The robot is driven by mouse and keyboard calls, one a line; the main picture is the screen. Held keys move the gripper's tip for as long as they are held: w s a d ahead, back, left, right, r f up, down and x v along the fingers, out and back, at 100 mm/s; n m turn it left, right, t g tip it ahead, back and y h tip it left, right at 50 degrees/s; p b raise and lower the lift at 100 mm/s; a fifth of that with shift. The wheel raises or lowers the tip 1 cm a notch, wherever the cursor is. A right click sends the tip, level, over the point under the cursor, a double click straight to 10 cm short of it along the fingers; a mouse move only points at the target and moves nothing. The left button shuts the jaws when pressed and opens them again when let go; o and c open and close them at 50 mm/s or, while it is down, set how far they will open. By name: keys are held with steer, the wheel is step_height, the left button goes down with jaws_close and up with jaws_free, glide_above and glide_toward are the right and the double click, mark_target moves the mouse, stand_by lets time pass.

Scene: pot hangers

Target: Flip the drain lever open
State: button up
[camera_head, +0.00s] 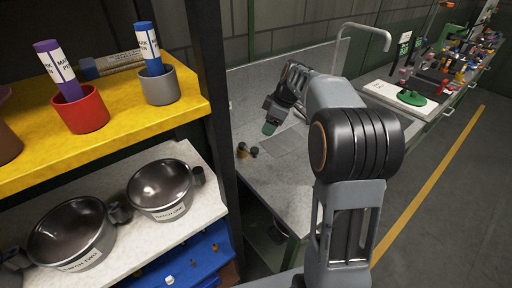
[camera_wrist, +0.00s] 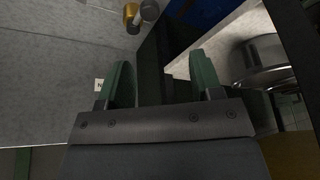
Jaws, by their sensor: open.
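My gripper (camera_head: 271,126) is over the grey counter, its green fingertips pointing down. In the wrist view my gripper (camera_wrist: 163,82) is open, with nothing between its two green fingers. A small gold and dark fitting (camera_head: 243,151) stands on the counter's near left edge, beside the dark shelf post. It also shows at the top of the wrist view as a gold cylinder (camera_wrist: 130,14) with a dark round part, beyond the fingers and apart from them. I cannot tell whether this fitting is the drain lever; no other lever is clear.
A tall curved faucet (camera_head: 365,32) rises behind my arm. At left, a yellow shelf (camera_head: 140,120) holds a red cup (camera_head: 84,113) and a grey cup (camera_head: 160,88) with markers. A flat grey panel (camera_head: 284,141) lies on the counter.

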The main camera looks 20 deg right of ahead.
mark_target(255, 149)
steer(key=shift+n, duration=0.6)
steer(key=x, duration=0.4)
steer(key=w+p+x, duration=0.1)
steer(key=x, duration=0.9)
steer(key=shift+w+d+f+p, duration=0.1)
steer(key=shift+w+d+p, duration=0.15)
steer(key=shift+w+p, duration=0.1)
steer(key=shift+c, duration=0.3)
jaws_close()
